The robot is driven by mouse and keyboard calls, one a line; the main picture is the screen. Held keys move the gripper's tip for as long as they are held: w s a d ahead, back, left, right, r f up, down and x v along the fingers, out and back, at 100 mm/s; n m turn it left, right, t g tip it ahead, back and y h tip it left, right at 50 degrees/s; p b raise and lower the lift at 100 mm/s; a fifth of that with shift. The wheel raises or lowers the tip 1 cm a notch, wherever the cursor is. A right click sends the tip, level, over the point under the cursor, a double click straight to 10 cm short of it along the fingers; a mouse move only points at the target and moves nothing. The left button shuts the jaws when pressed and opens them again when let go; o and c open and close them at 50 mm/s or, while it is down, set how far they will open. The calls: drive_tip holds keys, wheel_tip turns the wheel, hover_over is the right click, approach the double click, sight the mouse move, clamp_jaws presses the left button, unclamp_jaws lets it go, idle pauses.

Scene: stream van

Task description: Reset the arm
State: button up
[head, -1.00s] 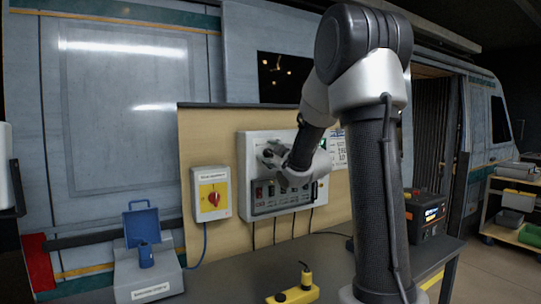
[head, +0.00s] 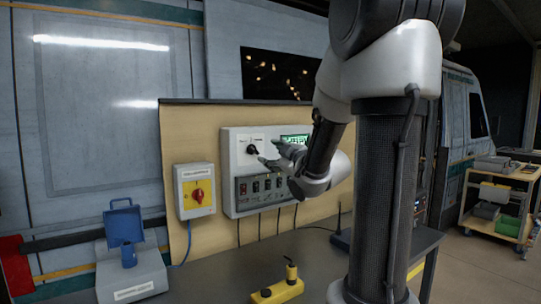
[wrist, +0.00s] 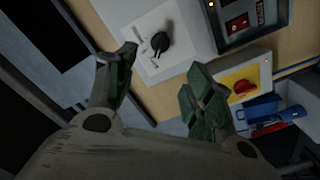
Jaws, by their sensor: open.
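My gripper (head: 268,153) is open and empty in front of the grey control panel (head: 230,190) on the tan backboard. In the head view its fingertips appear just right of the panel's black rotary knob (head: 252,149). In the wrist view my gripper (wrist: 165,62) has its two fingers spread, with the black knob (wrist: 160,42) beyond the gap and apart from them. My arm rises at the right and hides part of the panel's right side. A green-lit display (head: 294,139) shows partly behind the gripper.
Left of the panel is a yellow-faced switch box (head: 184,203) with a red rotary handle (head: 198,196). A blue open-lidded case (head: 122,225) stands on a grey box. A yellow block (head: 277,292) with a black plug lies on the bench. A shelf trolley (head: 490,222) stands far right.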

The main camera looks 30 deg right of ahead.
idle(0.3)
drive_tip(key=s+d+f+m+g+h, duration=0.2)
drive_tip(key=s+d+f+m+g, duration=0.15)
drive_tip(key=f, duration=0.35)
drive_tip(key=s+d+f+m+g+h, duration=0.2)
drive_tip(key=s+d+f+m+g, duration=0.15)
drive_tip(key=f, duration=0.25)
drive_tip(key=s+a+f+m+g+y, duration=0.15)
drive_tip(key=s+a+g, duration=0.25)
drive_tip(key=s, duration=0.4)
drive_tip(key=s+a+f+m+g, duration=0.1)
drive_tip(key=s+a+m+g, duration=0.3)
drive_tip(key=s, duration=0.5)
drive_tip(key=s+a+r+n+t+y, duration=0.1)
drive_tip(key=s+a+r+n+y, duration=0.1)
drive_tip(key=a, duration=0.6)
wheel_tip(320, 180, up, 2)
drive_tip(key=s+n, duration=0.1)
drive_tip(key=s, duration=0.1)
drive_tip(key=shift+s+a, duration=0.35)
drive_tip(key=shift+s, duration=0.05)
drive_tip(key=shift+o, duration=0.4)
